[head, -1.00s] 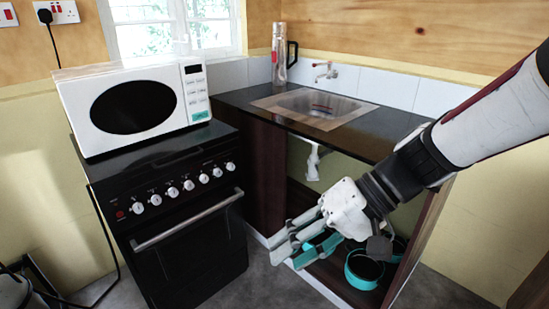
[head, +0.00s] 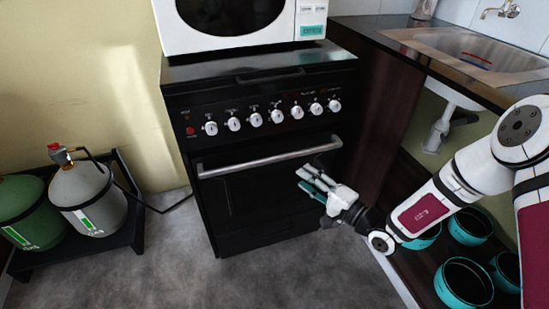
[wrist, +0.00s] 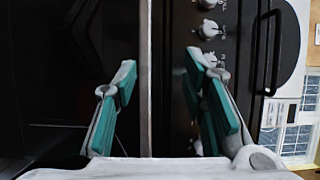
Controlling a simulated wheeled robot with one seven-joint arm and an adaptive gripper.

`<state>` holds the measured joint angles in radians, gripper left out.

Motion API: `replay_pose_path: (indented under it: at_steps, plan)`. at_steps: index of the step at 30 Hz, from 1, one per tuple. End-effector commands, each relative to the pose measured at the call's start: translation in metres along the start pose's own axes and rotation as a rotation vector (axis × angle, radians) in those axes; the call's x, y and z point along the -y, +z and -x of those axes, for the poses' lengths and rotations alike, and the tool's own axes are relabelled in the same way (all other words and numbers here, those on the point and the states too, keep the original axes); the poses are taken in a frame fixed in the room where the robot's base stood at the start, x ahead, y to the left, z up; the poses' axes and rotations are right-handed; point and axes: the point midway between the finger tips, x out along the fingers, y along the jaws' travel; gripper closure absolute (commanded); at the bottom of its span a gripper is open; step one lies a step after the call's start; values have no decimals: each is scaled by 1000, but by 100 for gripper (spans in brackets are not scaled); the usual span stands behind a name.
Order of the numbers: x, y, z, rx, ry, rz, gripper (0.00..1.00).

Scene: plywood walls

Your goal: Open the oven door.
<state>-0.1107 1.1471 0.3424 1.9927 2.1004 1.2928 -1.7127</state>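The black oven (head: 290,235) stands in the middle of the head view with its door (head: 250,190) shut. A silver bar handle (head: 270,158) runs across the top of the door. My gripper (head: 304,178) is in front of the door, just below the right part of the handle in the head view. In the wrist view my gripper (wrist: 162,68) is open, with teal pads on both fingers. The handle (wrist: 145,50) runs upright between the fingers there, nearer the left one. Neither finger visibly touches it. I cannot tell how far beyond the fingertips it lies.
A white microwave (head: 235,25) sits on the oven top. Control knobs (head: 277,117) line the panel above the handle. Gas cylinders (head: 88,198) stand on a black rack at left. At right, an open cupboard holds teal pots (head: 465,280) below the sink (head: 470,50). Floor before the oven is clear.

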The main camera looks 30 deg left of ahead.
Motion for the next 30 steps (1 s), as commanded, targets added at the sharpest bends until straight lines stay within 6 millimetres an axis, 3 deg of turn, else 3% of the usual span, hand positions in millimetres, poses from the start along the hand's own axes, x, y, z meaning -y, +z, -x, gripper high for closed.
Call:
replay_pose_path:
  at_steps: [1,3,10,24,30]
  plan:
    - [-14,-2,-1,-22,1,-7,62]
    - [-23,-5,-2,-44,2,-7,62]
    - [-27,-7,-18,-55,3,-5,62]
    - [-28,-11,-106,-53,2,-6,62]
    - [-27,-12,-131,-53,3,-6,62]
